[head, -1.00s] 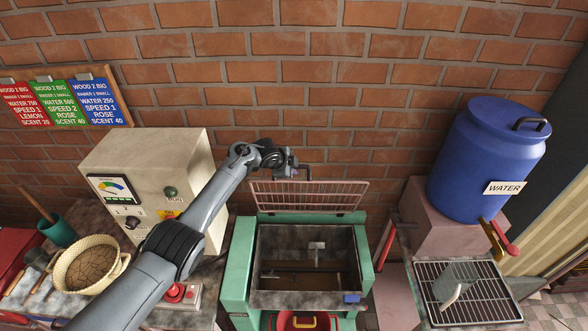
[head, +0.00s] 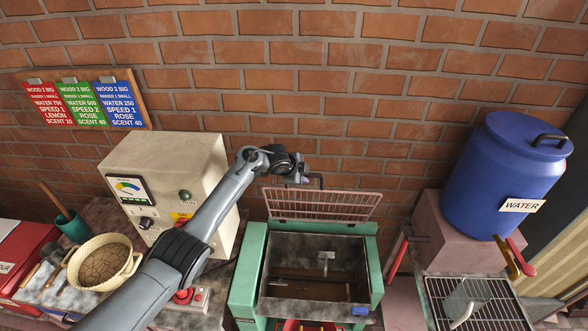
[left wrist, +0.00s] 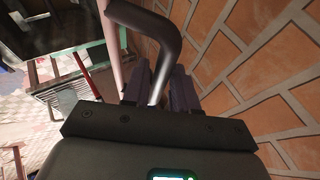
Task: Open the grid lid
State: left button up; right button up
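The grid lid (head: 335,205) is a pinkish wire grille at the back edge of the green machine (head: 247,275). It stands raised, leaning towards the brick wall, and the metal hopper (head: 312,262) below is uncovered. My left gripper (head: 306,180) is at the lid's top edge, by its dark bent handle (head: 321,180). In the left wrist view the handle (left wrist: 160,50) passes between the two fingers (left wrist: 158,92) and fills the gap, so the gripper looks shut on it. The fingertips are small and partly hidden in the head view. My right gripper is not in view.
A beige control box (head: 160,180) stands left, behind my left arm. A blue water barrel (head: 500,175) and a wire rack (head: 485,300) are at the right. A basket (head: 103,262) is at the left. The brick wall (head: 330,90) is close behind the lid.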

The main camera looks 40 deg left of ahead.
pick_arm(q)
jog(key=v, duration=0.8)
jog(key=shift+s, duration=0.1)
